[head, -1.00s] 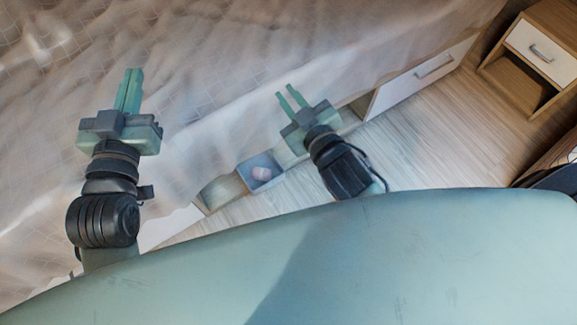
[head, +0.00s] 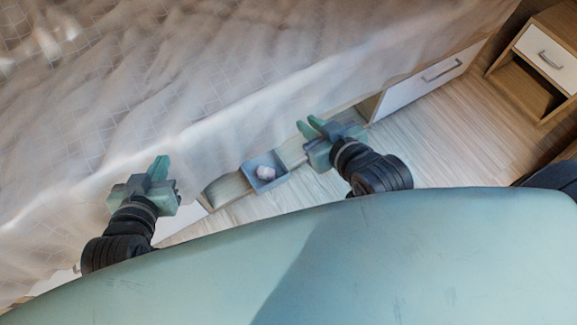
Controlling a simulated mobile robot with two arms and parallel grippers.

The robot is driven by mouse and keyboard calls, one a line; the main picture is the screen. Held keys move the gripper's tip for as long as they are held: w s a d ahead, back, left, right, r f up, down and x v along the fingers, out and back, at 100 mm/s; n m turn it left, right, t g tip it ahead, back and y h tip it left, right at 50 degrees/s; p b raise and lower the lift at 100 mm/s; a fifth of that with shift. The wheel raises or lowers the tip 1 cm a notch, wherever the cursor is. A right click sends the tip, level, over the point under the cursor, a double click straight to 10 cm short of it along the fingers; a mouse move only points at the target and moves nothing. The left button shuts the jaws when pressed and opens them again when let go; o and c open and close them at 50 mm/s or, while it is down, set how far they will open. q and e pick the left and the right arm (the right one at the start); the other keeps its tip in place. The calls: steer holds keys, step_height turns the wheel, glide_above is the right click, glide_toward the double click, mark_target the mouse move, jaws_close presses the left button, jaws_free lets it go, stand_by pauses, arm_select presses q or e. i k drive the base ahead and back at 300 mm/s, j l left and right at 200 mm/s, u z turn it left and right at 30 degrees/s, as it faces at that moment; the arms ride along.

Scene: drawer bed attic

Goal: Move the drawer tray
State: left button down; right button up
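The drawer tray (head: 274,183) is a small grey-blue open box with a pale pinkish item (head: 265,172) inside. It sits at the bed's lower edge, in what looks like an open under-bed drawer (head: 228,190). My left gripper (head: 159,167) is left of the tray, above the bed's side, and apart from it; its fingers overlap in this view, so their opening is unclear. My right gripper (head: 310,128) is to the right of and above the tray in the picture, with its two fingers apart and nothing seen between them. Neither gripper visibly touches the tray.
The bed with a pale, gridded cover (head: 200,70) fills the upper left. A white drawer front with a handle (head: 425,80) stands out at its right. A wooden nightstand (head: 535,60) is at the far right. Bare wooden floor (head: 450,135) lies between them.

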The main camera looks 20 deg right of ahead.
mark_target(272, 157)
steer(key=l+u, duration=0.15)
steer(key=u, duration=0.2)
steer(key=l+u, duration=0.15)
steer(key=u, duration=0.2)
steer(key=l+u, duration=0.15)
steer(key=u, duration=0.25)
steer(key=k+l+u, duration=0.15)
steer(key=l, duration=0.25)
steer(key=k+l+u, duration=0.1)
steer(key=l, duration=0.35)
steer(key=k+l+u, duration=0.15)
steer(key=k+l, duration=0.2)
steer(key=k+l+u, duration=0.1)
steer(key=l, duration=0.25)
steer(key=i, duration=0.3)
